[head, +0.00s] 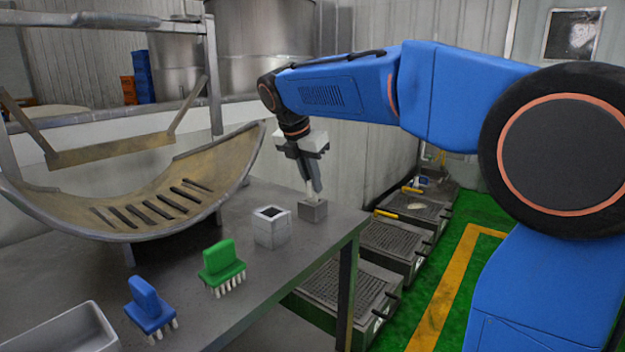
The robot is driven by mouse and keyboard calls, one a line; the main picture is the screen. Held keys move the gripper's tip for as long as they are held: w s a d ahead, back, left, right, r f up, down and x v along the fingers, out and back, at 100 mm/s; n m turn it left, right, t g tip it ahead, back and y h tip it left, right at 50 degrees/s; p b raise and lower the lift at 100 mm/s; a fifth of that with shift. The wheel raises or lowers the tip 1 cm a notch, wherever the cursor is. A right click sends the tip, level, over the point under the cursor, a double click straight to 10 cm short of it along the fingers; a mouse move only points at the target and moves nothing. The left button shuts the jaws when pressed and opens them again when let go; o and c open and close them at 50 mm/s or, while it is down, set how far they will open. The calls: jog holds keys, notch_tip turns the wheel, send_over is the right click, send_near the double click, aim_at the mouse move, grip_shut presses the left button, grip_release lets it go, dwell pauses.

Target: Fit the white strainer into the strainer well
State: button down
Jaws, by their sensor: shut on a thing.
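My gripper (314,188) points down near the table's right end, its fingers shut on a small pale piece that I take to be the white strainer (311,197). Most of that piece is hidden by the fingers. Its lower end is at the top of a small grey block (313,211) on the table. I cannot tell whether it is inside the block, touching it or just above. A pale box (271,232) with a square dark opening stands to the left of the grey block. I cannot tell which of these two is the strainer well.
A green brush (222,263) and a blue brush (149,306) stand bristles down on the grey table (222,309). A grey tray (62,332) is at front left. A large curved slotted trough (150,205) rises behind them. Gridded floor boxes (352,287) lie beyond the table's right edge.

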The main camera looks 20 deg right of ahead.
jog(key=shift+f, duration=0.35)
jog(key=c, duration=1.7)
grip_release()
jog(key=shift+c, duration=0.2)
jog(key=v, duration=1.7)
jog(key=shift+r, duration=0.2)
jog(key=shift+a, duration=0.1)
jog(key=s+d+f+m+y, duration=0.1)
jog(key=s+d+f+m, duration=0.45)
jog(key=s+f, duration=0.2)
jog(key=s+d+f+m+y, duration=0.1)
jog(key=s+d+f+m, duration=0.3)
jog(key=s+f+m, duration=0.35)
jog(key=s+d+f+m+t, duration=0.1)
jog(key=s+f+m, duration=0.5)
jog(key=f, duration=0.3)
jog(key=s+d+f+m+t+y, duration=0.1)
jog(key=s+d+f+m, duration=0.1)
jog(key=s+f+m, duration=0.4)
notch_tip(320, 180, down, 5)
jog(key=s, duration=0.2)
jog(key=shift+s+r+y, duration=0.25)
jog(key=shift+s+y, duration=0.05)
